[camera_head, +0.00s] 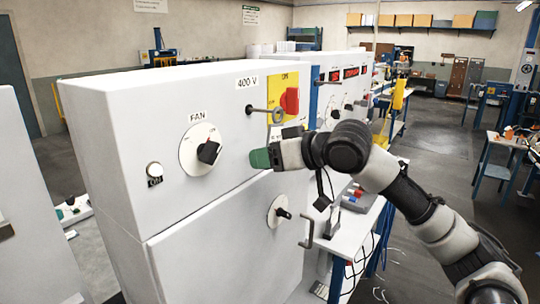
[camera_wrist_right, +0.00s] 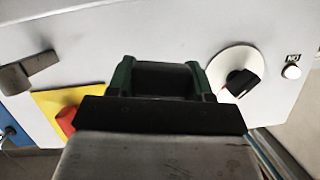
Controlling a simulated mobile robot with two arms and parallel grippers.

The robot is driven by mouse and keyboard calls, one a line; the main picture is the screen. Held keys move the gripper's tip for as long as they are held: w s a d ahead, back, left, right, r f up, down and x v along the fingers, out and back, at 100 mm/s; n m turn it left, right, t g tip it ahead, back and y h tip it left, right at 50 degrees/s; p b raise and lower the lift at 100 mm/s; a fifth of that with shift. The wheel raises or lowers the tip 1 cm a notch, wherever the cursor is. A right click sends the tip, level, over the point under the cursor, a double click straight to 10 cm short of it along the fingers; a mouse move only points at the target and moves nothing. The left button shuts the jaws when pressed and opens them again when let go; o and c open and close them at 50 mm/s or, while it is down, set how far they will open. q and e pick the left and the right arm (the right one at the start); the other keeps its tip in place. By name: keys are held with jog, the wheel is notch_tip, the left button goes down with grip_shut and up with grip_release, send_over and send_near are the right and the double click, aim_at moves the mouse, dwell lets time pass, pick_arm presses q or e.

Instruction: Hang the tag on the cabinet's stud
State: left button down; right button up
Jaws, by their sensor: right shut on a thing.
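The white cabinet (camera_head: 225,230) fills the middle of the head view. Its stud (camera_head: 261,111) is a thin dark rod sticking out below the "400 V" label. A grey ring, seemingly the top of the tag (camera_head: 277,115), overlaps the stud's outer end; I cannot tell whether it is around the tip or in front of it. My right gripper (camera_head: 262,158) is just below, shut on the tag's lower part, which its green fingers mostly hide. In the wrist view, a dark piece (camera_wrist_right: 165,80) shows between the fingers. The stud is hidden there. My left gripper is not in view.
A red switch (camera_head: 290,101) on a yellow plate is close right of the stud. The FAN knob (camera_head: 208,152) is to the left, a dark lower handle (camera_head: 282,213) and a grey hooked handle (camera_head: 308,230) are below. A bench (camera_head: 350,230) stands at right.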

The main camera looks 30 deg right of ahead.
jog(key=shift+w+a+p, duration=0.1)
jog(key=shift+w+p, duration=0.1)
jog(key=shift+p, duration=0.1)
jog(key=shift+f, duration=0.2)
dwell(0.4)
jog(key=o, duration=1.1)
